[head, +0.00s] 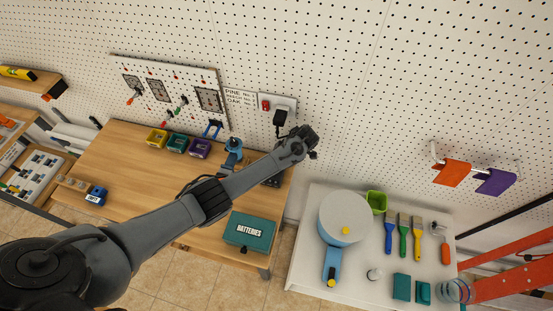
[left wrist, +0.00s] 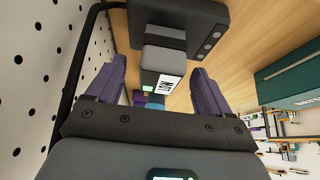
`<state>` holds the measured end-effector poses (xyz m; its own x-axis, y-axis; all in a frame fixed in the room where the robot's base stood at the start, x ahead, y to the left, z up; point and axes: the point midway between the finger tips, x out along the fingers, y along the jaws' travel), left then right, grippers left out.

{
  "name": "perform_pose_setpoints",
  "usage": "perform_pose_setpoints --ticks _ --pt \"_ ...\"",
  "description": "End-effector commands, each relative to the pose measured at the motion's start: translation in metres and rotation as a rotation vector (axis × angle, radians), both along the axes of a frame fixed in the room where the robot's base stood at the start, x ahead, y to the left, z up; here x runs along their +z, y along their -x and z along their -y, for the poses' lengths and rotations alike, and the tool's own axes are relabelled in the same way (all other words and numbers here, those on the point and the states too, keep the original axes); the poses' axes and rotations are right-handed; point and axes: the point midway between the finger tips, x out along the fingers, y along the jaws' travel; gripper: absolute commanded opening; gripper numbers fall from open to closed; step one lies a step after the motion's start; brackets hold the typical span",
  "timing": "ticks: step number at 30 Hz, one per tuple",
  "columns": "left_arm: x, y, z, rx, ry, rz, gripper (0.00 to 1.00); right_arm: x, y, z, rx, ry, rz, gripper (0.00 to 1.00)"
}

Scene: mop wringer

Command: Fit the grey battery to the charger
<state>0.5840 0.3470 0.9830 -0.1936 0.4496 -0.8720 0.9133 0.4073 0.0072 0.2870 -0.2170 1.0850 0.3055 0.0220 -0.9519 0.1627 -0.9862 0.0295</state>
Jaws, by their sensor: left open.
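A grey battery (left wrist: 163,62) with a white label shows in the left wrist view. It sits against a black charger (left wrist: 195,22) and appears to be seated on it, though the joint is not clearly visible. My left gripper (left wrist: 160,78) is open, with its purple-grey fingers on either side of the battery and gaps between them. In the head view, my left arm reaches across the bench to the wall side. It hides the battery and much of the dark charger (head: 273,181). My right gripper is not in view.
A teal box marked BATTERIES (head: 249,231) stands on the wooden bench (head: 130,160) at the front right. A black cable (left wrist: 80,55) runs close beside the gripper. A plug (head: 280,116) sits in the wall outlet. Yellow, teal and purple bins (head: 178,143) line the back.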

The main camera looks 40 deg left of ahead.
Motion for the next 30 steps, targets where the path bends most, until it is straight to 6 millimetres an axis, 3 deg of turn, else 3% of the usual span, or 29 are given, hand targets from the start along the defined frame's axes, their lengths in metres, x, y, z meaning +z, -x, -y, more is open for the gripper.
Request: perform_pose_setpoints --ticks 5,21,26,30 --pt "0.014 -0.004 0.007 -0.003 0.000 0.003 0.81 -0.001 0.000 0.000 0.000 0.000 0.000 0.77" --pt "0.085 -0.020 0.044 -0.001 0.001 0.004 0.81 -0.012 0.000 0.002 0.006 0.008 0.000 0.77" --pt "0.091 -0.020 0.048 -0.009 0.004 -0.001 0.81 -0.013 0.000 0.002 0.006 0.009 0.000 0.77" --pt "0.081 -0.010 0.060 -0.096 0.041 -0.025 0.81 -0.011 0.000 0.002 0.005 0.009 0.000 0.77"
